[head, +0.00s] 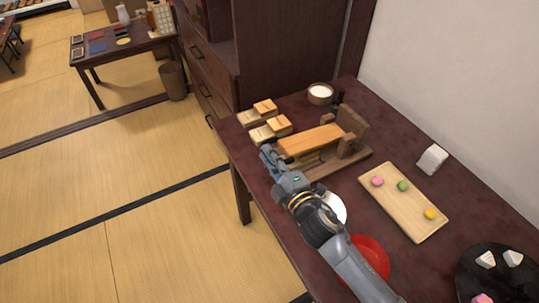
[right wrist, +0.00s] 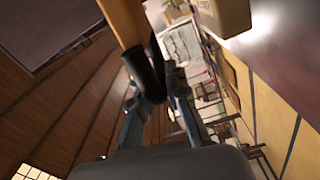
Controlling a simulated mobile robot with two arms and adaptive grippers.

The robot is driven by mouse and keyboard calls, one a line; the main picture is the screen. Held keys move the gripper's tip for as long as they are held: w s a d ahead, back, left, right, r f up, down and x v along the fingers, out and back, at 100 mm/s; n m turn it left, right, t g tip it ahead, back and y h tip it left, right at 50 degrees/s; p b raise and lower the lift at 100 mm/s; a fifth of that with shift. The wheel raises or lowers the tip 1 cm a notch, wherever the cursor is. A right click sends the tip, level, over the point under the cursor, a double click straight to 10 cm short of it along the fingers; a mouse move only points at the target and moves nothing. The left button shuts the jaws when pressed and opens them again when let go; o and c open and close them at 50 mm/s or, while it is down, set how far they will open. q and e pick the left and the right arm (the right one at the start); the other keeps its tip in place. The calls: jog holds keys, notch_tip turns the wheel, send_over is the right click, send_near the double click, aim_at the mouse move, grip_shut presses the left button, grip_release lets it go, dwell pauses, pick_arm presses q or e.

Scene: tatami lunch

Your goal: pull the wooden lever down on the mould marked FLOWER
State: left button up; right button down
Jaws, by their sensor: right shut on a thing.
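A wooden press-like mould (head: 322,173) stands on the dark red table, with an orange-brown wooden lever (head: 312,139) hinged between posts at its right end. The lever lies close to level above the base. No FLOWER marking is readable. My right gripper (head: 268,155) is at the lever's free left end. In the right wrist view the gripper (right wrist: 155,95) is shut on a dark round handle (right wrist: 141,68) at the end of the orange-brown lever (right wrist: 119,22). The gripper and arm hide part of the mould's near left side. My left gripper is not in view.
Two small wooden moulds (head: 258,112) (head: 270,131) stand behind the gripper. A bowl of white stuff (head: 320,93) is at the back. A sweets tray (head: 412,216), white block (head: 432,159), red dish (head: 374,254) and black round tray (head: 477,261) occupy the right and front.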

dwell(0.3)
jog(key=c, duration=1.3)
grip_release()
jog(key=shift+c, duration=0.2)
jog(key=v, duration=1.2)
jog(key=shift+f, duration=0.1)
